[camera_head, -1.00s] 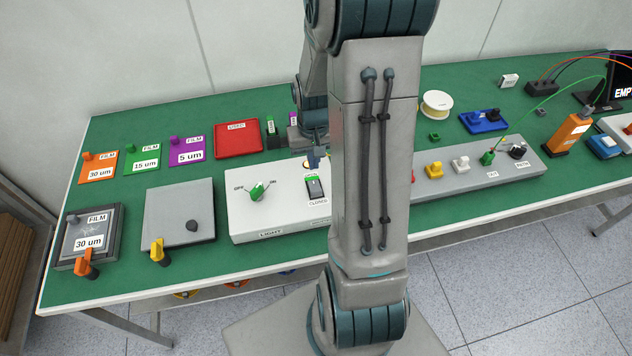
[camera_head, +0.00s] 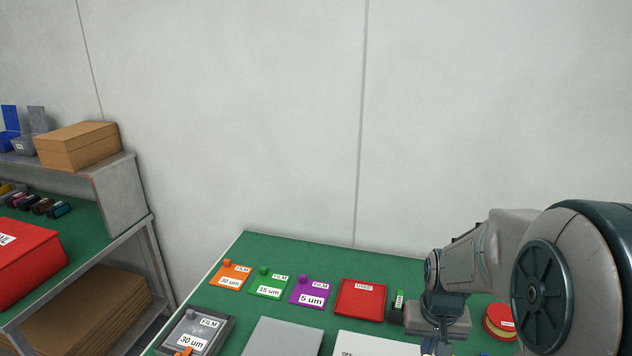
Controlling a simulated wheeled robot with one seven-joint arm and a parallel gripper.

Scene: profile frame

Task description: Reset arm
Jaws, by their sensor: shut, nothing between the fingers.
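My arm (camera_head: 575,275) comes in from the right, folded above the green table (camera_head: 285,245). My gripper (camera_head: 429,346) points down at the bottom edge of the picture, over the white box (camera_head: 375,343). Only part of it shows; it is shut with nothing seen in it. The white box is mostly cut off by the bottom edge.
Orange (camera_head: 231,276), green (camera_head: 269,284) and purple (camera_head: 312,291) film plates and a red tray (camera_head: 361,299) lie on the table. A shelf with a cardboard box (camera_head: 78,147) and a red box (camera_head: 22,258) stands at the left. A wall is behind.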

